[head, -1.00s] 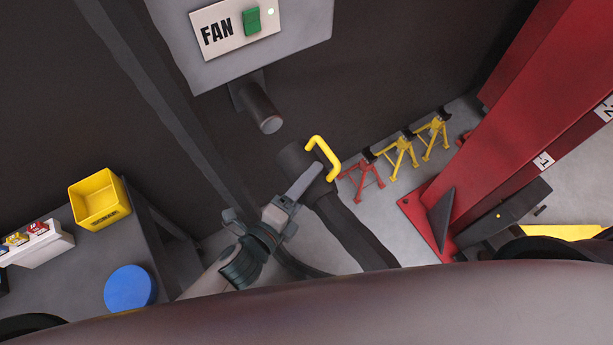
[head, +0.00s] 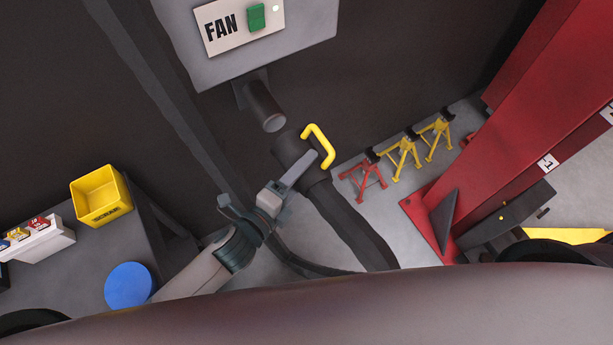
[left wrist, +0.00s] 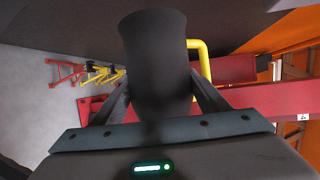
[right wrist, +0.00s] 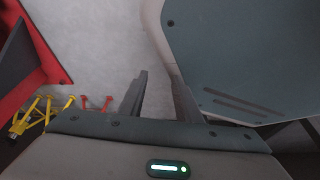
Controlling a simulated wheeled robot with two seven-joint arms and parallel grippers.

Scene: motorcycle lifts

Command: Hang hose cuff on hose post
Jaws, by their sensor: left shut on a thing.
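The hose cuff (head: 289,148) is a dark, wide cylinder with a yellow handle (head: 330,155), at the upper end of a dark hose (head: 350,225). My left gripper (head: 303,170) is shut on the cuff, which also shows between the fingers in the left wrist view (left wrist: 155,60). The hose post (head: 264,108) is a short dark cylinder that sticks out below the fan box. The cuff is just below and right of the post's end in the head view; I cannot tell the gap in depth. My right gripper (right wrist: 160,100) shows only in the right wrist view, open and empty.
A grey fan box (head: 300,45) with a green switch is above the post. A red lift column (head: 500,150) and several red and yellow stands (head: 402,157) are at the right. A bench with a yellow bin (head: 100,195) and blue disc (head: 129,287) is at the left.

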